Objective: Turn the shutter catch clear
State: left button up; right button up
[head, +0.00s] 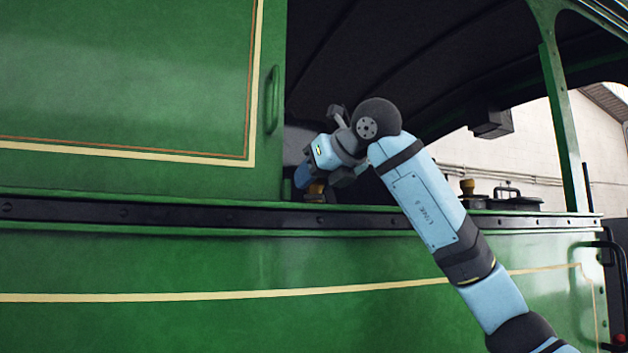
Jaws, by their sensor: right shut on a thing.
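My right gripper (309,183) reaches into the cab opening from the right and points down at the sill. It is shut on a small brass-coloured piece, which I take for the shutter catch (316,189), standing on a dark base on the sill. The jaws and wrist hide much of the catch, so I cannot tell which way it is turned. The green shutter panel (130,70), with cream and brown lining, fills the upper left. My left gripper is not in view.
A dark riveted rail (130,212) runs below the opening, above the green lower side (180,265). A green upright handle (272,100) sits on the panel's right edge. A green post (564,125) and another brass-coloured knob (467,186) are to the right.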

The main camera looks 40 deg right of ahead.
jog(key=m+h, duration=0.2)
jog(key=h, duration=0.1)
jog(key=shift+m+b, duration=0.3)
jog(key=shift+m, duration=0.1)
jog(key=shift+m+h, duration=0.5)
jog(key=shift+h, duration=0.3)
jog(key=shift+m+g+h+b, duration=0.5)
jog(key=shift+m+h, duration=0.4)
jog(key=shift+h, duration=0.1)
jog(key=shift+s+m+g+h+b, duration=0.1)
jog(key=shift+m+g+h+b, duration=0.45)
jog(key=shift+m+h, duration=0.35)
jog(key=m+g+h+b, duration=0.2)
jog(key=m+b, duration=0.1)
jog(key=b, duration=0.1)
jog(key=shift+f+h, duration=0.15)
jog(key=shift+h, duration=0.25)
jog(key=shift+m+g+h+b, duration=0.5)
jog(key=shift+m+g+b, duration=0.25)
jog(key=shift+b, duration=0.45)
jog(key=shift+m+g+b, duration=0.35)
jog(key=shift+g+b, duration=0.05)
jog(key=shift+b, duration=0.15)
